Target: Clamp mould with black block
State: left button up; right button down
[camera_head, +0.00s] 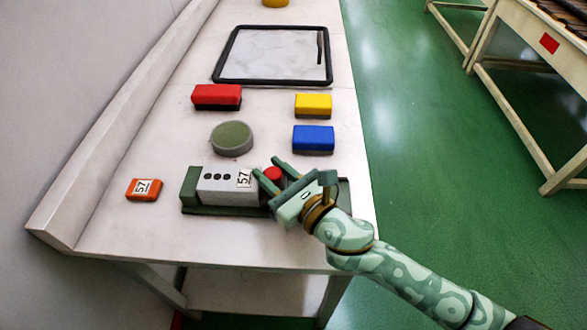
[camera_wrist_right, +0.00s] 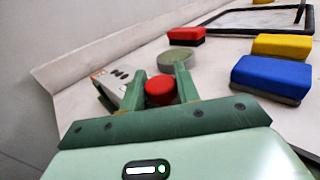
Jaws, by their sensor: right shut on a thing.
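The grey mould (camera_head: 222,187) with several dark holes and a "57" label lies on a long green base (camera_head: 222,210) near the table's front edge. A green end block (camera_head: 190,186) stands at its left end. A red round knob (camera_head: 272,174) sits just right of the mould. My right gripper (camera_head: 268,169) is shut on the red knob, which shows between the fingers in the right wrist view (camera_wrist_right: 159,88). I cannot make out a black block; the gripper hides what is under the knob. My left gripper is not in view.
An orange block (camera_head: 144,189) labelled "57" lies left of the base. Behind are a round green-grey piece (camera_head: 231,138), a red block (camera_head: 217,96), a yellow block (camera_head: 313,105), a blue block (camera_head: 313,139) and a black-rimmed tray (camera_head: 217,70). The table's right edge is close to my arm.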

jog(key=shift+a, duration=0.2)
jog(key=c, duration=1.1)
grip_release()
jog(key=shift+o, duration=0.2)
jog(key=shift+s+d, duration=0.3)
jog(key=v, duration=1.4)
jog(key=shift+s+d+p, duration=0.25)
jog(key=shift+p, duration=0.05)
jog(key=shift+s+d, duration=0.25)
